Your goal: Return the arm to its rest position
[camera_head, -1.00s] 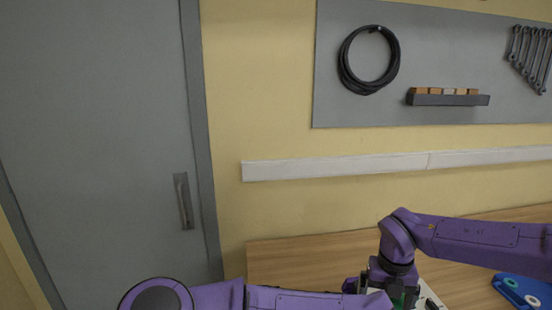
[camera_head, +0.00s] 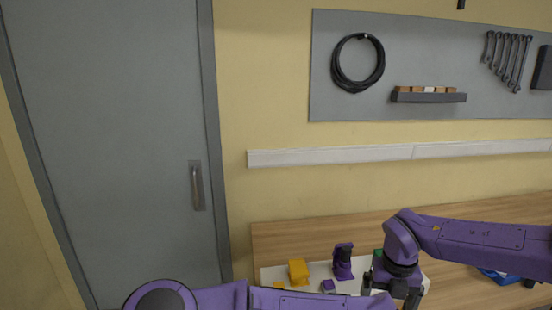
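My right arm comes in from the right, and its gripper (camera_head: 391,291) hangs downward over the right end of a white tray or board (camera_head: 268,274). Its two dark fingers look spread apart, with nothing visible between them. Their lower part is partly hidden behind my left arm. My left arm lies across the bottom edge of the view; its gripper is not in view.
On the white board are a yellow block (camera_head: 298,271), a purple upright piece (camera_head: 343,264), a small purple piece (camera_head: 327,286) and a partly hidden green piece (camera_head: 378,252). A blue item (camera_head: 498,276) lies right on the wooden table (camera_head: 300,235). A grey door stands left.

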